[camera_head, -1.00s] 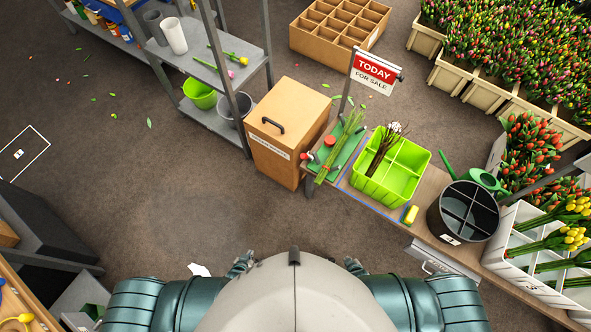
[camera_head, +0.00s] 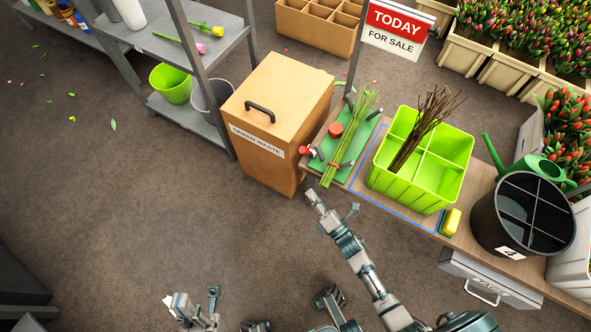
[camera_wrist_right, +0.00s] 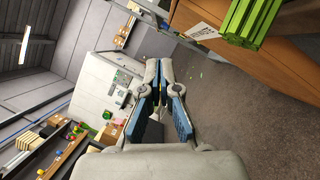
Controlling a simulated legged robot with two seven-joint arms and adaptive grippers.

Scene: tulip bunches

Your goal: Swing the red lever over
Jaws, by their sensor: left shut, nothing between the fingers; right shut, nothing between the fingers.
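A green board (camera_head: 327,161) lies on the left end of the wooden bench, with a bundle of green stems (camera_head: 350,138) across it. A red knob (camera_head: 304,150) with a dark grey part sits at its left edge, and a round red piece (camera_head: 335,129) is further back; I cannot tell which is the lever. My right gripper (camera_head: 314,197) is shut and empty, in front of the bench's left end and apart from the board. My left gripper (camera_head: 193,303) is shut and empty, low over the floor.
A wooden green waste bin (camera_head: 282,105) stands left of the board. A light green divided crate (camera_head: 445,180) with brown twigs, a yellow sponge (camera_head: 452,221) and a black divided bucket (camera_head: 490,222) are to the right. Open floor lies at the left.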

